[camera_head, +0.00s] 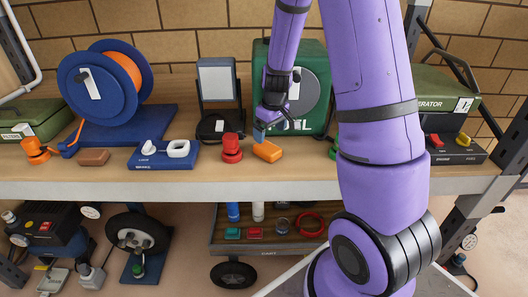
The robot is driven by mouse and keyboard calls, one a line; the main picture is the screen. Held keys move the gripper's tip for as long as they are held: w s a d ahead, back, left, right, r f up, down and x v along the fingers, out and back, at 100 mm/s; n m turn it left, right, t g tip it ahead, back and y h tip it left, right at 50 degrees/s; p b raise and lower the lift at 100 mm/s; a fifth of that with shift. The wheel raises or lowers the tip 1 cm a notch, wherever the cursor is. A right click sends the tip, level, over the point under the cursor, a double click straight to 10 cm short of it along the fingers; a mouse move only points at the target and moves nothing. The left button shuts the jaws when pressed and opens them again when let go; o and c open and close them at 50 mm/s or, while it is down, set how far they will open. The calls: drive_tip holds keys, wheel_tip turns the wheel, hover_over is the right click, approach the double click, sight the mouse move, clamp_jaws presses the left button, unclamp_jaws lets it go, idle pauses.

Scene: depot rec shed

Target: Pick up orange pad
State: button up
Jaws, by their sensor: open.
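A small orange pad (268,152) lies on the workbench (215,183) near its front edge, right of a red knob-like piece. My gripper (262,131) points down just above and slightly left of the pad, in front of the green box. It is open, and I see nothing between its fingers. The fingertips are small in this view, so I cannot tell whether they touch the pad.
The red piece (231,149) stands close on the left. Further left are a blue switch base (164,154), a brown block (94,157) and a blue cable reel (100,85). A green box (313,75) stands behind. My arm hides part of the right side.

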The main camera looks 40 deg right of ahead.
sight(267, 147)
drive_tip(key=shift+w+a+f, duration=0.1)
drive_tip(key=shift+w+f, duration=0.1)
drive_tip(key=shift+f, duration=1.7)
drive_tip(key=shift+w+a+f, duration=0.1)
drive_tip(key=shift+w+f, duration=0.1)
drive_tip(key=shift+f, duration=1.65)
drive_tip(key=shift+c, duration=0.2)
drive_tip(key=c, duration=1)
drive_tip(key=shift+c, duration=0.2)
drive_tip(key=shift+r, duration=0.1)
